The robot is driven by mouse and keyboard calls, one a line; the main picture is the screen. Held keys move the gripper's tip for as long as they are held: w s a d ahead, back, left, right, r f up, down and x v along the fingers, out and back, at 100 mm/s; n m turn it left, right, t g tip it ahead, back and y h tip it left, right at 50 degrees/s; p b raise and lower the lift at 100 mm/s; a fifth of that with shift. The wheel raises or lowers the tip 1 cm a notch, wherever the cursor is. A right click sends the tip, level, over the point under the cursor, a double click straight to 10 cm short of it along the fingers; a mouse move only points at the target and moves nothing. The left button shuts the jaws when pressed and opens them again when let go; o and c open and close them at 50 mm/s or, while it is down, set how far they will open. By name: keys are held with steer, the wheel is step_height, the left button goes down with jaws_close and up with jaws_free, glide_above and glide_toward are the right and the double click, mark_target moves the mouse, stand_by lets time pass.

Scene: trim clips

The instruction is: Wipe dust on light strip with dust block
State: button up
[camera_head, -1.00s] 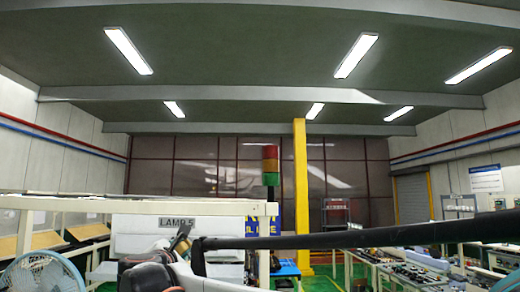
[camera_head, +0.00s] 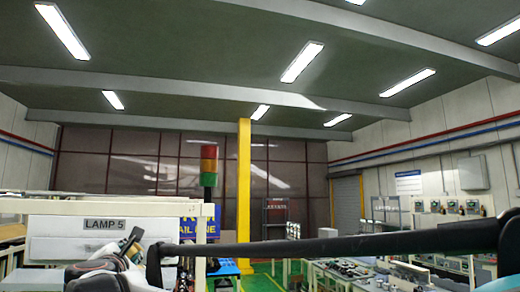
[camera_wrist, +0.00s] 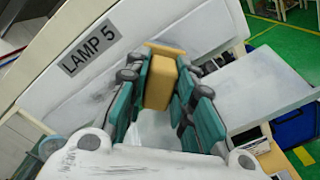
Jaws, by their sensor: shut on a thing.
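My gripper (camera_wrist: 160,88) has teal finger pads in the wrist view and is shut on the tan dust block (camera_wrist: 159,78), which sticks out between the fingers. A white panel (camera_wrist: 55,103) with a "LAMP 5" label (camera_wrist: 88,47) lies behind and left of the gripper. Grey smudges, which look like dust (camera_wrist: 88,103), show on it left of the fingers. I cannot tell whether the block touches the panel. In the head view the labelled white panel (camera_head: 62,247) is at the lower left, with my gripper low in front of it, partly hidden.
A cream frame (camera_head: 95,207) runs above the panel. A red, amber and green signal tower (camera_head: 208,166) and a yellow post (camera_head: 243,195) stand to its right. Benches with equipment (camera_head: 400,272) line the right side. A white slab (camera_wrist: 255,90) lies right of the gripper.

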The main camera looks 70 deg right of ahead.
steer(key=shift+s+d, duration=0.7)
steer(key=shift+s, duration=0.25)
steer(key=shift+w+a+b, duration=0.25)
steer(key=shift+w+a, duration=1.85)
steer(key=shift+w, duration=0.6)
steer(key=shift+w+a+b, duration=0.3)
steer(key=shift+w+a, duration=1.75)
steer(key=shift+w, duration=0.6)
steer(key=shift+w+a+b, duration=0.25)
steer(key=shift+w+a, duration=1.85)
steer(key=shift+w, duration=0.6)
steer(key=shift+s+d+p, duration=0.3)
steer(key=shift+s+d, duration=1.8)
steer(key=shift+s, duration=0.6)
steer(key=shift+s+d+p, duration=0.3)
steer(key=shift+s+d, duration=1.75)
steer(key=shift+s, duration=0.6)
steer(key=shift+s+d+p, duration=0.3)
steer(key=shift+s+d, duration=1.8)
steer(key=shift+s, duration=0.6)
steer(key=shift+a, duration=0.1)
